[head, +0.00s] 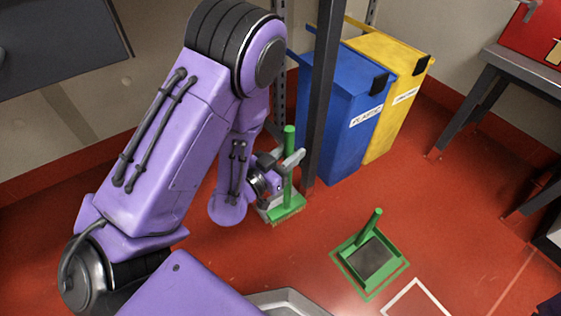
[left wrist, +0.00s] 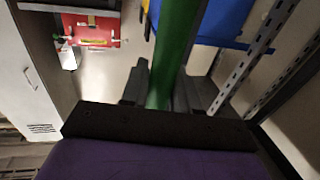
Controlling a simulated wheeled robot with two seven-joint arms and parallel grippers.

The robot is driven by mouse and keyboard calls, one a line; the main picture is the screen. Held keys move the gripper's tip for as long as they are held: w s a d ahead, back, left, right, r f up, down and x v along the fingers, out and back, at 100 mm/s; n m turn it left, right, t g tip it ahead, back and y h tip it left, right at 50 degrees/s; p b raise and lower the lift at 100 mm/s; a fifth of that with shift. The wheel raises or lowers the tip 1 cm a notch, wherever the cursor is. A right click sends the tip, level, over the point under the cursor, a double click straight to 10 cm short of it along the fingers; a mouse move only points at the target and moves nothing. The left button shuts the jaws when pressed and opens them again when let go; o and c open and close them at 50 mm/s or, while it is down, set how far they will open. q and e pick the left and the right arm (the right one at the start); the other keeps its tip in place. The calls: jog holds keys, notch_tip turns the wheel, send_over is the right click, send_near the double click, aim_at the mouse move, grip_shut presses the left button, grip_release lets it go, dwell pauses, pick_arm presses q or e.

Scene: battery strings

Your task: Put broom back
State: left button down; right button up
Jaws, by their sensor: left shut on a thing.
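A green broom (head: 289,160) with a green head and pale bristles stands roughly upright beside a dark post. My left gripper (head: 289,163) is shut on the broom's handle, above its head. In the left wrist view the green handle (left wrist: 172,50) runs up between the fingers of the left gripper (left wrist: 165,92). A green dustpan (head: 372,262) with an upright handle sits on the floor to the right, inside a green square marking (head: 349,273). My right gripper is not in view.
A dark post (head: 321,95) stands just right of the broom. A blue bin (head: 345,110) and a yellow bin (head: 405,95) stand behind it. A dark table (head: 490,75) is at the right. A white floor outline (head: 393,301) lies by the dustpan; red floor between is clear.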

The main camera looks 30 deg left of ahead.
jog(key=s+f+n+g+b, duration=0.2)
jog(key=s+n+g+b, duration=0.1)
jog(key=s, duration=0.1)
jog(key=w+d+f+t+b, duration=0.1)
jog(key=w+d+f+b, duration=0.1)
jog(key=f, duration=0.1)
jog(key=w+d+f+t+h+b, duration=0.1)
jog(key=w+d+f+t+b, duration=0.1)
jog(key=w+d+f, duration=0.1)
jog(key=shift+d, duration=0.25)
pick_arm(q)
jog(key=w+a+f, duration=0.7)
jog(key=f, duration=0.4)
jog(key=shift+a, duration=0.2)
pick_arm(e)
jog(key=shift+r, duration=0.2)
pick_arm(q)
jog(key=shift+f, duration=0.2)
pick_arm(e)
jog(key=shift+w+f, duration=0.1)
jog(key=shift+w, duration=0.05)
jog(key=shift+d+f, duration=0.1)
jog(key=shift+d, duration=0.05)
pick_arm(q)
jog(key=c, duration=0.8)
grip_release()
jog(key=shift+c, duration=0.2)
